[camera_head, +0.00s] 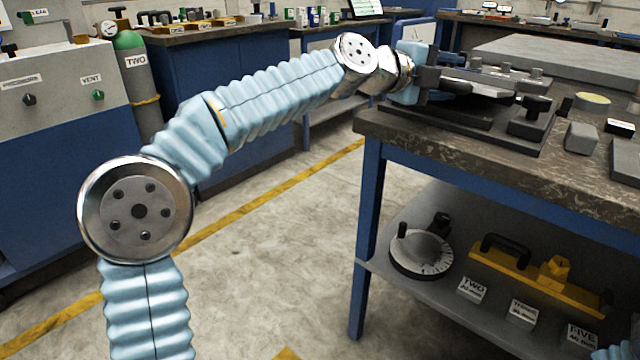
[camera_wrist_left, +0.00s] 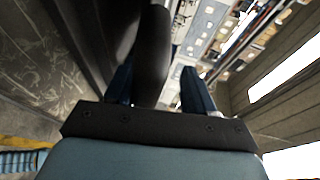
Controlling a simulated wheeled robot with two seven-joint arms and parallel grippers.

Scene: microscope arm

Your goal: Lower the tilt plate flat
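The tilt plate (camera_head: 478,89) is a thin grey plate above a dark base (camera_head: 470,122) at the near left corner of the workbench. It looks nearly level, but a dark gap shows beneath it; I cannot tell its exact angle. My left gripper (camera_head: 432,78) is at the plate's left end. In the left wrist view, my left gripper's two fingers (camera_wrist_left: 160,88) stand apart, with a dark rounded bar (camera_wrist_left: 152,55) between them. The bar is close to the left finger, and a gap shows on its right. My right gripper is out of view.
The workbench top (camera_head: 400,128) also carries a dark knob block (camera_head: 530,117), a grey block (camera_head: 581,137) and a large grey slab (camera_head: 570,58) behind. The lower shelf holds a round dial (camera_head: 421,254) and a yellow handled tool (camera_head: 540,279). Open floor lies left of the bench.

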